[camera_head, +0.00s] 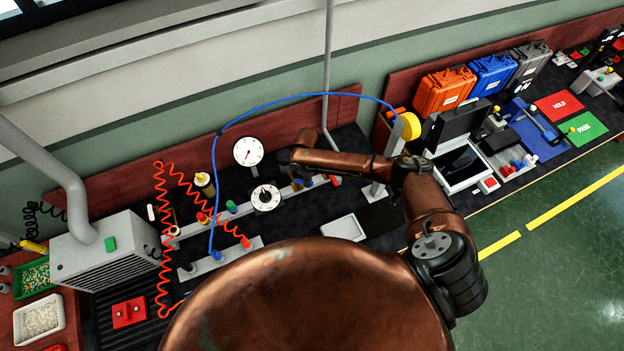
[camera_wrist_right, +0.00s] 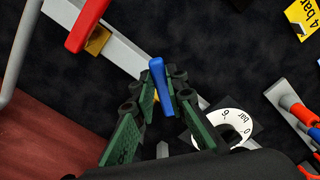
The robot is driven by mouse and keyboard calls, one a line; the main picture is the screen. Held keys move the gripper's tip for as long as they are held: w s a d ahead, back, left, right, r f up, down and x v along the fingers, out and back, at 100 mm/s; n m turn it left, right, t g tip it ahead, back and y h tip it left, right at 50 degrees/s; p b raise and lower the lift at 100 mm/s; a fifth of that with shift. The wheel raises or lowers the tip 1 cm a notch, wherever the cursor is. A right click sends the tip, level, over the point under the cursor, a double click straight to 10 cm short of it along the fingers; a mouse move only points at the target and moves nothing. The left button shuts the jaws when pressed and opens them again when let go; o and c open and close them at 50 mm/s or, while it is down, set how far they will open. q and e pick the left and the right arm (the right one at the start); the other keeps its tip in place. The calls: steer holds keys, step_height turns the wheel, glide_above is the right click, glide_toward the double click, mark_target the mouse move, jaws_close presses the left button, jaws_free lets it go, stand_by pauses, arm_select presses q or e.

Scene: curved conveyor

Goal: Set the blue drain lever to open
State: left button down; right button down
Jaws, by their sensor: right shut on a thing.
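The blue drain lever (camera_wrist_right: 157,75) stands between the green-padded fingers of my right gripper (camera_wrist_right: 160,92) in the wrist view. The fingers are shut on it, one on each side. In the head view my right gripper (camera_head: 297,174) is down at the pipe rail, reached from the right, and its fingers are mostly hidden by the arm. A small blue part of the lever (camera_head: 308,182) shows beside it. A red lever (camera_wrist_right: 90,22) on a brass valve is on the same rail. My left gripper is not in view.
Two round gauges (camera_head: 248,151) (camera_head: 265,198) stand left of the gripper; one dial (camera_wrist_right: 225,130) is close by in the wrist view. A blue hose (camera_head: 290,97) arches above, and a coiled red hose (camera_head: 160,230) hangs at left. A white tray (camera_head: 343,228) lies on the bench.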

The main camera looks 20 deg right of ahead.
steer(key=c, duration=1.9)
jaws_free()
steer(key=shift+c, duration=0.2)
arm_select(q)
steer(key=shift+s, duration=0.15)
arm_select(e)
step_height(320, 180, up, 12)
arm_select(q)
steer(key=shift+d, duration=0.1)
